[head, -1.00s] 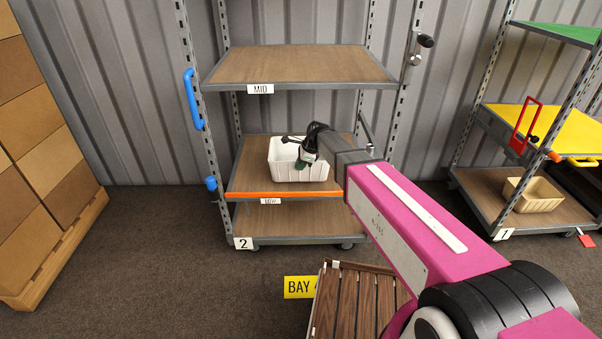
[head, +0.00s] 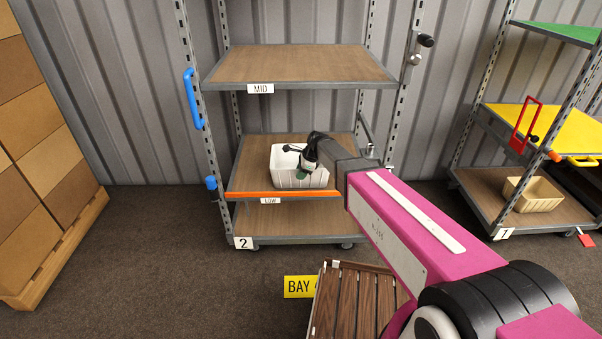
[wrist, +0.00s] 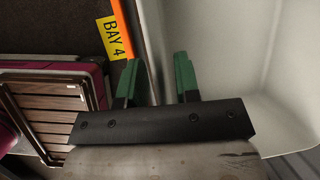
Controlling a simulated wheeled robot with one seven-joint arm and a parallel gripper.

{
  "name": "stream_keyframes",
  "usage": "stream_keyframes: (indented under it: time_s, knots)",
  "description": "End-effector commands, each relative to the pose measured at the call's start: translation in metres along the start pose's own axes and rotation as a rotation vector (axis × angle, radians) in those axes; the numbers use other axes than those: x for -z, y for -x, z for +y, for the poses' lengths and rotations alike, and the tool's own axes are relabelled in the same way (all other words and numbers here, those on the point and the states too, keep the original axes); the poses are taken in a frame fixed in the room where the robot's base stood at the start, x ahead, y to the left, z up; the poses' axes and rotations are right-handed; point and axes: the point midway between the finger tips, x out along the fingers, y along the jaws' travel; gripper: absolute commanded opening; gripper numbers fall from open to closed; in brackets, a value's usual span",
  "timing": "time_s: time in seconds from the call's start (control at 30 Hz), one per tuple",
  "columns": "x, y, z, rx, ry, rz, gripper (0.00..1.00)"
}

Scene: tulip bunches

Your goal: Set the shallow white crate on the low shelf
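The shallow white crate (head: 299,178) is at the low shelf (head: 250,168) of rack 2, near its orange front edge, and looks level. Whether its base touches the board is hard to tell. My gripper (head: 305,163) is at the crate's right front part, coming in from the right. In the wrist view the green fingertips of my gripper (wrist: 158,75) stand apart, one on each side of a wall of the white crate (wrist: 235,60). Gaps seem to show between fingers and wall.
The mid shelf (head: 300,65) is empty and lies above the low one. Rack posts with a blue handle (head: 194,99) stand at the left. Rack 1 holds a tan crate (head: 534,194).

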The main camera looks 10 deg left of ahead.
Motion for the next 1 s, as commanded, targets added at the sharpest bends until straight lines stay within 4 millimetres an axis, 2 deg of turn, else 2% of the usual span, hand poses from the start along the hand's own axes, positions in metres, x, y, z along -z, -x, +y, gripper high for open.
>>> stream_keyframes:
  time_s: [0.37, 0.47, 0.8, 1.0]
  knots:
    - [-0.001, 0.006, 0.0, 0.0, 0.0, 0.0, 0.3]
    - [-0.001, 0.018, 0.001, 0.002, 0.0, 0.0, 0.3]
    - [-0.001, 0.083, 0.001, 0.002, 0.0, 0.0, 0.3]
    - [-0.001, 0.11, 0.0, 0.0, 0.0, 0.0, 0.3]
